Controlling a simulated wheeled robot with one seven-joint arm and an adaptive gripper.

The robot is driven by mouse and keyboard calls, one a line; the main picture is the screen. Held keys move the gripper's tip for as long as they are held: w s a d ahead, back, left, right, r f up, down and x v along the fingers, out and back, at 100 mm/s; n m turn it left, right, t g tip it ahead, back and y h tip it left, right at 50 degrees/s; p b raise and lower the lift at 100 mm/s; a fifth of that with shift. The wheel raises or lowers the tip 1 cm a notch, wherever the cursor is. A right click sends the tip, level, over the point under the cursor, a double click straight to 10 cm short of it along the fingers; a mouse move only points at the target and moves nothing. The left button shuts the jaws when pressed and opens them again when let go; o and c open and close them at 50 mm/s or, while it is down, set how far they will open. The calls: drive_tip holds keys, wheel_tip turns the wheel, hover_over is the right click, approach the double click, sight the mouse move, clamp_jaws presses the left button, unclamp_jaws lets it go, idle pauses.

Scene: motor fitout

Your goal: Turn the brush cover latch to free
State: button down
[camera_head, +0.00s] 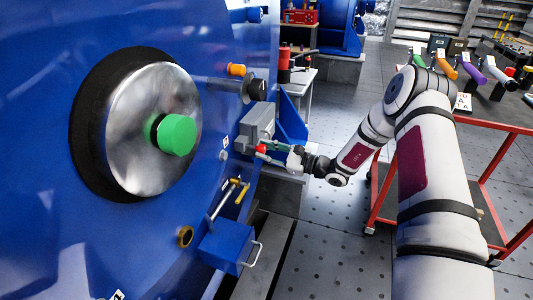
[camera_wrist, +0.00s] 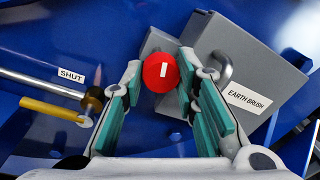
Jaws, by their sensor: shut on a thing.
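The brush cover is a grey box (camera_wrist: 245,62) labelled "EARTH BRUSH"; it also shows in the head view (camera_head: 257,120) on the blue machine wall. A round red latch knob (camera_wrist: 158,72) with a short white bar sits at the cover's lower left edge. The bar stands nearly upright in the wrist view. The knob also shows small in the head view (camera_head: 261,149). My gripper (camera_wrist: 160,76) has its teal-padded fingers on either side of the knob, tips against it, shut on it. The knob's base is hidden.
Left of the knob are a "SHUT" label (camera_wrist: 71,75), a metal rod and a yellow handle (camera_wrist: 55,110). In the head view, a blue box with a wire handle (camera_head: 228,244) juts out below. A red-framed tool cart (camera_head: 478,180) stands right of my arm.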

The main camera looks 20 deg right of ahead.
drive_tip(key=n+b, duration=0.1)
drive_tip(key=n, duration=0.3)
drive_tip(key=shift+f+b, duration=0.1)
drive_tip(key=shift+b, duration=0.2)
drive_tip(key=n+b, duration=0.2)
drive_tip(key=n, duration=0.1)
drive_tip(key=shift+d+n+y, duration=0.1)
drive_tip(key=shift+n+y, duration=0.3)
drive_tip(key=n+b, duration=0.4)
drive_tip(key=n, duration=0.1)
drive_tip(key=shift+f+g+y, duration=0.1)
drive_tip(key=shift+g+y, duration=0.2)
drive_tip(key=shift+n+b, duration=0.75)
drive_tip(key=shift+n, duration=0.45)
drive_tip(key=shift+w+n, duration=0.1)
drive_tip(key=shift+n, duration=0.2)
drive_tip(key=c, duration=1.2)
unclamp_jaws()
drive_tip(key=shift+c, duration=0.2)
drive_tip(key=shift+d, duration=0.1)
